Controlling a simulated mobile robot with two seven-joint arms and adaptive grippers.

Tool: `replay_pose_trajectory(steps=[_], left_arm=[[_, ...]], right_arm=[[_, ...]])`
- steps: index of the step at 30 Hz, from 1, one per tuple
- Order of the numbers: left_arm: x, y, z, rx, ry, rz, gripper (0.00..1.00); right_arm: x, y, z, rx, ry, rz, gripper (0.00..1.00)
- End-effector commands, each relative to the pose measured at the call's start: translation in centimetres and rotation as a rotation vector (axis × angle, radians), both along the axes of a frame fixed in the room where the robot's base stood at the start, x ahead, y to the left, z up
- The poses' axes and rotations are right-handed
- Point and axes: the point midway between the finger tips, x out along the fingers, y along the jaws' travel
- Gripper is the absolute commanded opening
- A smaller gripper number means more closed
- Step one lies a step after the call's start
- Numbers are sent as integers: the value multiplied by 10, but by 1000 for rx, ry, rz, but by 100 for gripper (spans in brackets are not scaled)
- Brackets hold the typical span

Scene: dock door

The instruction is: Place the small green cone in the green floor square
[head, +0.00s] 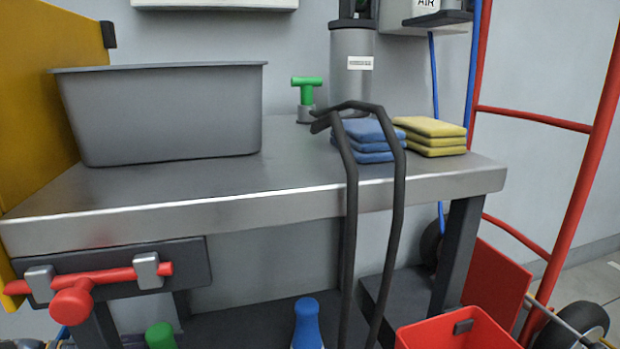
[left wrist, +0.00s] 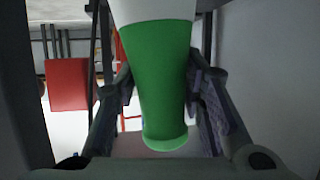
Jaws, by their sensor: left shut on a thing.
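The small green cone (left wrist: 158,75), with a white band at the top of the picture, fills the middle of the left wrist view. My left gripper (left wrist: 165,120) is shut on it, one finger on each side. A rounded green top (head: 160,336) shows at the bottom edge of the head view; I cannot tell whether it belongs to this cone. My left gripper does not show clearly in the head view. My right gripper is in neither view. The green floor square is not in view.
A metal workbench (head: 270,205) carries a grey bin (head: 165,115), blue pads (head: 368,143) and yellow pads (head: 430,135). Below are a blue cone-like thing (head: 307,325) and a red bin (head: 455,332). A red hand truck (head: 575,215) stands right. A red handle (head: 90,280) juts out front left.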

Motion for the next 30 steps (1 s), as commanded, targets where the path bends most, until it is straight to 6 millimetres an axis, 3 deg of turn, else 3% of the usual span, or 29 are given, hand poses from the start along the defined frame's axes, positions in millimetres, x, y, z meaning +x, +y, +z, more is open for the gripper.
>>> replay_pose_trajectory(steps=[12, 30], left_arm=[[24, -48, 0, -2, -1, -3, 0], [30, -60, 3, -3, -2, 2, 0]], right_arm=[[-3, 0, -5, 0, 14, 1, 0], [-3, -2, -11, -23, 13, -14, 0]])
